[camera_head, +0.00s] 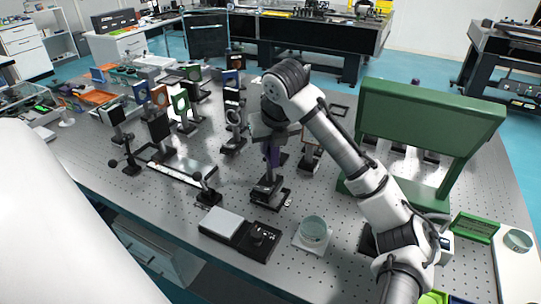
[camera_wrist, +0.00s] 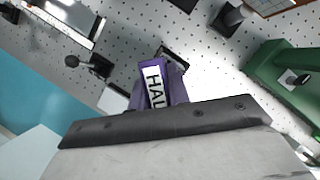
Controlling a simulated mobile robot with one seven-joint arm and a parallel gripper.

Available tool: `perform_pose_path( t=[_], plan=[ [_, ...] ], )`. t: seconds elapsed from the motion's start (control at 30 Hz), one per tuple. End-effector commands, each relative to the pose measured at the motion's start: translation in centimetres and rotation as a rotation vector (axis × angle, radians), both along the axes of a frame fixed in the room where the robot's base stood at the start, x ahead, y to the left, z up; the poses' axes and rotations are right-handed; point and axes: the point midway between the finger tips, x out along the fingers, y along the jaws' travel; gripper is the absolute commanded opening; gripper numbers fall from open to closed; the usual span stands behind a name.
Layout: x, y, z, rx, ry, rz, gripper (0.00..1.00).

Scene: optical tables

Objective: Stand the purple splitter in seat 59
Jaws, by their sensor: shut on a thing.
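The purple splitter (camera_wrist: 178,87), with a white label reading "HAL", sticks out past the dark edge of my gripper in the wrist view. In the head view it is a narrow purple strip (camera_head: 272,154) below my gripper (camera_head: 274,140), which is shut on it. The splitter looks about upright. Directly beneath it in the head view stands a black post mount on a base (camera_head: 267,188); I cannot tell whether the two touch. No seat number is legible, so I cannot confirm which is seat 59. My fingertips are hidden in the wrist view.
Several black optic mounts stand to the left, including a ring mount (camera_head: 233,117). A green frame (camera_head: 428,115) stands close on the right of my arm. In front are a black-and-white device (camera_head: 240,231) and a round glass dish (camera_head: 313,229).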

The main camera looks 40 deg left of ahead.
Motion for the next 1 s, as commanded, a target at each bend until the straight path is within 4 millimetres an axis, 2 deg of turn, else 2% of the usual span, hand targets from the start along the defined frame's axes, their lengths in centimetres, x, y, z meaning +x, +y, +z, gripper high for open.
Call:
perform_pose_path(
  t=[0.3,0.63,0.67,0.8,1.0],
  plan=[
    [0.0,0.0,-3.8,0.001,0.001,-0.001,0.00],
    [0.0,0.0,-4.2,0.001,0.000,0.000,0.00],
    [0.0,0.0,-4.2,0.000,0.001,0.000,0.21],
    [0.0,0.0,-4.2,-0.001,0.001,0.000,0.39],
    [0.0,0.0,-4.2,-0.001,0.001,0.000,0.40]
  ],
)
